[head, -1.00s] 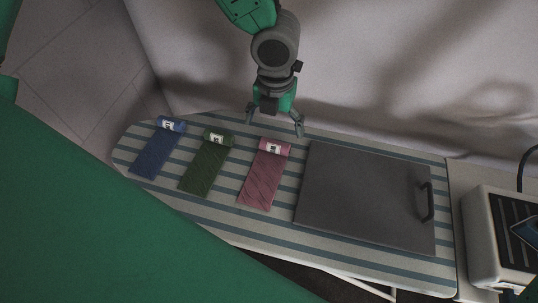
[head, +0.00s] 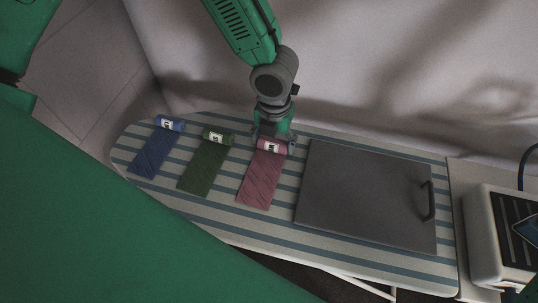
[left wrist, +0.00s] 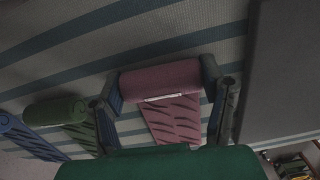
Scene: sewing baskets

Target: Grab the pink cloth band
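The pink cloth band (head: 262,180) lies on the striped ironing board (head: 225,217), its far end rolled up with a white label and its flat end towards me. My left gripper (head: 274,146) is down at the rolled end. In the left wrist view, the pink roll (left wrist: 162,76) sits between the two fingers of my left gripper (left wrist: 161,72), one beside each end of the roll. The fingers are spread wide; whether they touch the roll is hard to tell. My right gripper is not in view.
A green band (head: 205,171) and a blue band (head: 153,155) lie to the left of the pink one. A grey flat panel with a handle (head: 365,196) lies close on the right. A white appliance (head: 485,240) stands at the far right. A wall rises behind the board.

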